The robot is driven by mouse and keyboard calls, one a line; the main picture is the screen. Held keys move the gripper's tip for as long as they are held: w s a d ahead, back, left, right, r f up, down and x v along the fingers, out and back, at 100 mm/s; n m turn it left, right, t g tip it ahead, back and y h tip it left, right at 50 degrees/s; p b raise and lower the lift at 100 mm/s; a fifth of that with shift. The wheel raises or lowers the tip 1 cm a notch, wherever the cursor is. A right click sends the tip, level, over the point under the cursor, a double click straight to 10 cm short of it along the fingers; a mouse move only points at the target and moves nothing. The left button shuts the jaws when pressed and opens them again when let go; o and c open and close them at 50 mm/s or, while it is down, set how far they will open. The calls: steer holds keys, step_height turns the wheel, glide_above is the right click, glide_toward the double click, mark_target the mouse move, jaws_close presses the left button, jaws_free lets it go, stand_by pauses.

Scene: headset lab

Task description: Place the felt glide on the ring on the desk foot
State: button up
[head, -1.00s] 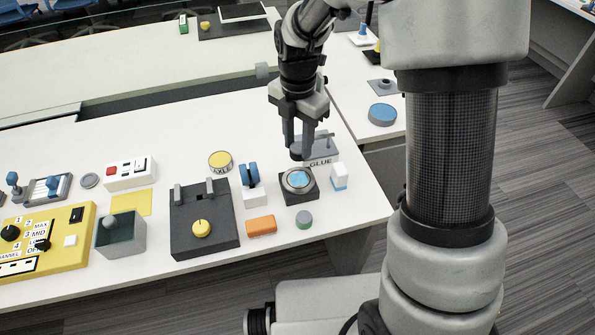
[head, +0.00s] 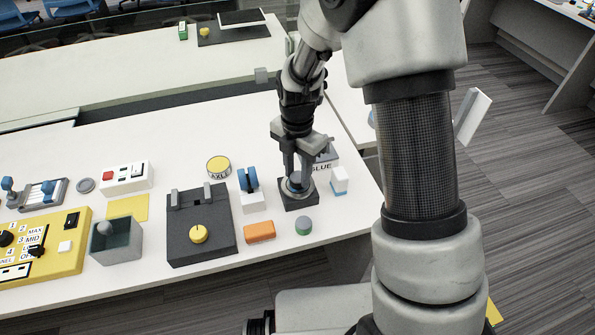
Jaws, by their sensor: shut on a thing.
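The desk foot (head: 299,204) is a dark square block near the right front of the white table. A pale metal ring (head: 289,191) sits on its top. My gripper (head: 296,176) points down over the block, shut on a small dark disc, which I take to be the felt glide (head: 295,180). The disc is low over the ring, and its far side is partly hidden by the fingers. I cannot tell whether it touches the ring. The blue centre of the ring is now mostly covered.
A white and blue block (head: 339,180) stands close on the right, and a blue and white switch (head: 250,190) on the left. A grey block marked GLUE (head: 324,162) lies just behind. An orange block (head: 260,232) and a green-grey disc (head: 303,226) lie in front.

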steer(key=o, duration=1)
steer(key=shift+f, duration=0.1)
steer(key=shift+o, duration=0.2)
step_height(320, 180, up, 12)
steer(key=r+p, duration=0.1)
steer(key=p, duration=0.1)
step_height(320, 180, up, 7)
steer(key=m+t, duration=0.1)
steer(key=m, duration=0.5)
glide_above(298, 177)
steer(key=s+d, duration=0.3)
steer(key=s, duration=0.1)
steer(key=s+d+r+m+t, duration=0.2)
steer(key=s+d+r+m, duration=0.1)
steer(key=s+m, duration=0.4)
steer(key=s+d+r+m+t, duration=0.2)
steer(key=s+r+m, duration=0.3)
steer(key=m, duration=0.9)
steer(key=s+d, duration=0.1)
steer(key=s, duration=0.2)
steer(key=shift+s+d+r+t, duration=0.25)
steer(key=shift+s+t, duration=0.05)
